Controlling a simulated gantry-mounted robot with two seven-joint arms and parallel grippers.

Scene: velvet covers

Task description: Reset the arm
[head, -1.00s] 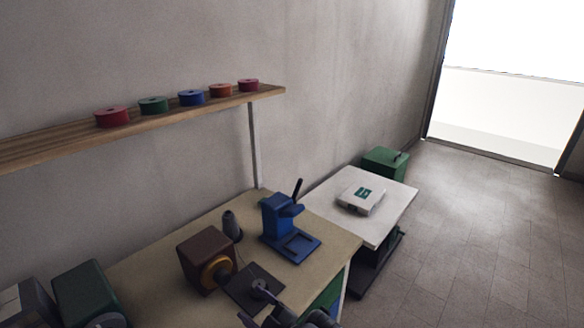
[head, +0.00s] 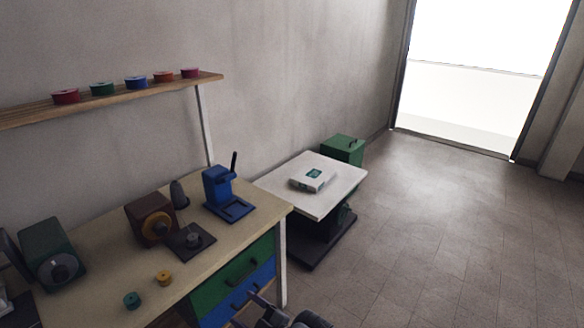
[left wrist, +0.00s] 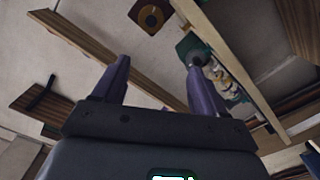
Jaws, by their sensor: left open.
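My left gripper (head: 268,306) shows at the bottom edge of the head view, partly cut off. It appears in front of the bench's blue drawer (head: 248,291), apart from the bench top. In the left wrist view its two purple-grey fingers (left wrist: 157,78) stand wide apart with nothing held between them. My right gripper is not in view.
The bench (head: 103,253) carries a blue press (head: 217,188), a brown machine (head: 149,217), a green machine (head: 43,246) and small spools. A white table (head: 320,205) holds a white box (head: 313,178). The floor (head: 430,240) at right is clear.

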